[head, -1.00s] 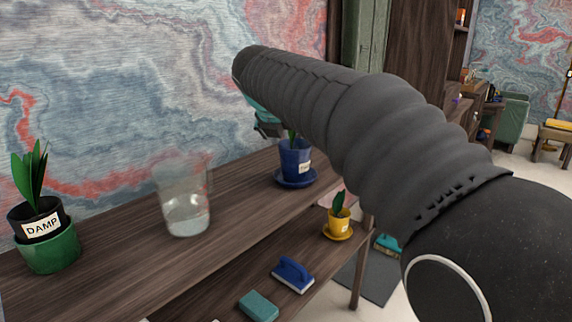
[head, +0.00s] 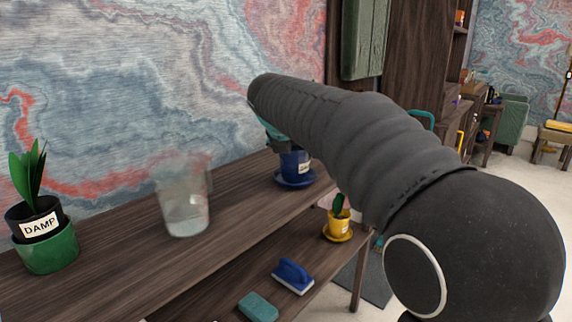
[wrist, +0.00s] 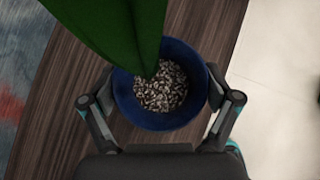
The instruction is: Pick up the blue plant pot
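The blue plant pot (head: 290,165) stands upright on its blue saucer (head: 296,181) at the right end of the wooden shelf. Its white label shows, and my arm hides its upper part. In the wrist view the pot (wrist: 122,98) is seen from above, with pale gravel inside and a large green leaf across its rim. My gripper (wrist: 160,92) has its fingers spread wide, one on each side of the pot, close to its wall. I cannot tell whether the pads touch it. In the head view my gripper (head: 277,137) is mostly hidden behind my arm.
A clear jug (head: 183,205) with water stands mid-shelf. Below are a yellow pot (head: 338,226), a blue brush (head: 293,275) and a teal sponge (head: 258,306). Bare wood lies between jug and blue pot.

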